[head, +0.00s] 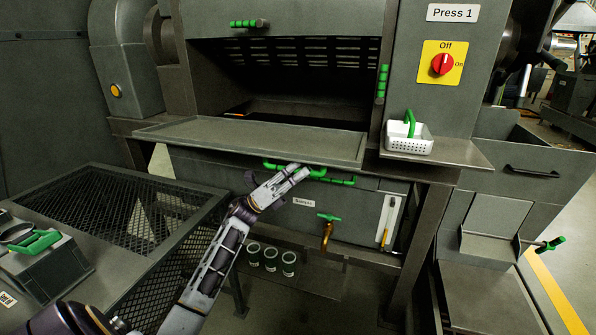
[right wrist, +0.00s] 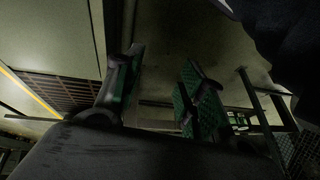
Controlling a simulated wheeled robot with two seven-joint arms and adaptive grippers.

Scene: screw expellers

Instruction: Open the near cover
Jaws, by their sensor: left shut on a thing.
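Press 1 stands ahead in the head view. A long green handle (head: 338,180) runs along the top of the grey front panel (head: 265,208) below a flat grey tray (head: 250,137). I take this panel for the near cover, but no label confirms it. My left gripper (head: 300,172) is shut on the green handle, and its fingers hide the handle's middle. The panel looks closed. My right gripper (right wrist: 160,95) shows in the right wrist view, its two green-padded fingers apart with nothing between them.
A dark opening (head: 300,75) lies above the tray. A white basket (head: 408,138) stands on the right shelf. A mesh-topped table (head: 135,205) stands at left.

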